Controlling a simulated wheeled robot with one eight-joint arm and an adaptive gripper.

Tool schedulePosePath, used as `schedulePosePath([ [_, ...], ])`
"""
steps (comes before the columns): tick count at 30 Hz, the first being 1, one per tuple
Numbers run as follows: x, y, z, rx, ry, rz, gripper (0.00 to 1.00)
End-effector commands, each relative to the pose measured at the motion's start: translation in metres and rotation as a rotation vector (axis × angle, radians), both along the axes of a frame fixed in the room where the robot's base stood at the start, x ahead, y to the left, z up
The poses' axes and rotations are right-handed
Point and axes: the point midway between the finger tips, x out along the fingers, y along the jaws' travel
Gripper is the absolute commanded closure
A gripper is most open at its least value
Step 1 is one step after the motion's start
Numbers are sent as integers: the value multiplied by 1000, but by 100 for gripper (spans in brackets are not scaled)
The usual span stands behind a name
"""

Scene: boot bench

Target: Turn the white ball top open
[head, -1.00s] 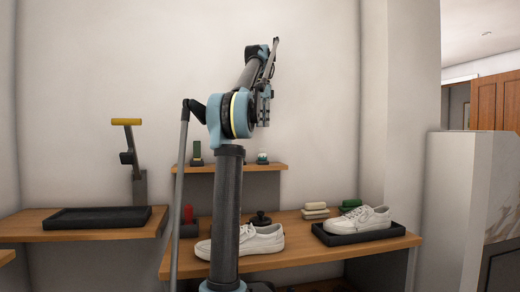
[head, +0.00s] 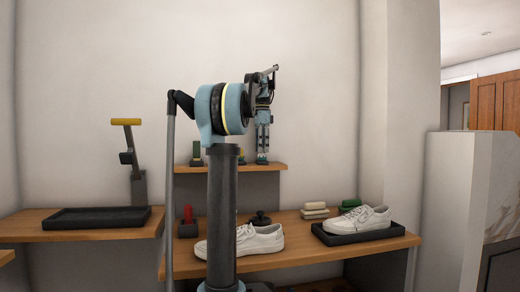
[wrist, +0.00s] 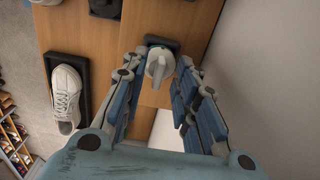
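The white ball top (wrist: 157,62) is a pale rounded knob with a narrow bar across it, on a dark square base (wrist: 172,42) on a wooden shelf. In the wrist view it shows between and just beyond my open fingertips (wrist: 157,66), with a gap at either side. In the head view my gripper (head: 262,148) points straight down over the small upper shelf (head: 225,167). There the fingers hide most of the ball top, and only part of its dark base shows. I cannot tell whether a finger touches it.
A dark block with a green top (head: 197,153) stands left on the same shelf. Below are a white shoe (head: 262,240), a red-handled piece (head: 187,215) and a tray (head: 330,238) with another shoe. A yellow-topped lever (head: 127,122) stands far left. The wall is close behind.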

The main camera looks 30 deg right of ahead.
Motion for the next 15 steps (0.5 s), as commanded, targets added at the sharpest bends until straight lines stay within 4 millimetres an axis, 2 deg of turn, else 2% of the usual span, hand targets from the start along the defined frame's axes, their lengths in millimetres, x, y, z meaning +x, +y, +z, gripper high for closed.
schedulePosePath([
  [7, 0, 1, 0, 0, 0, 1, 72],
  [8, 0, 1, 0, 0, 0, 1, 77],
  [11, 0, 1, 0, 0, 0, 1, 100],
  [15, 0, 1, 0, 0, 0, 1, 100],
])
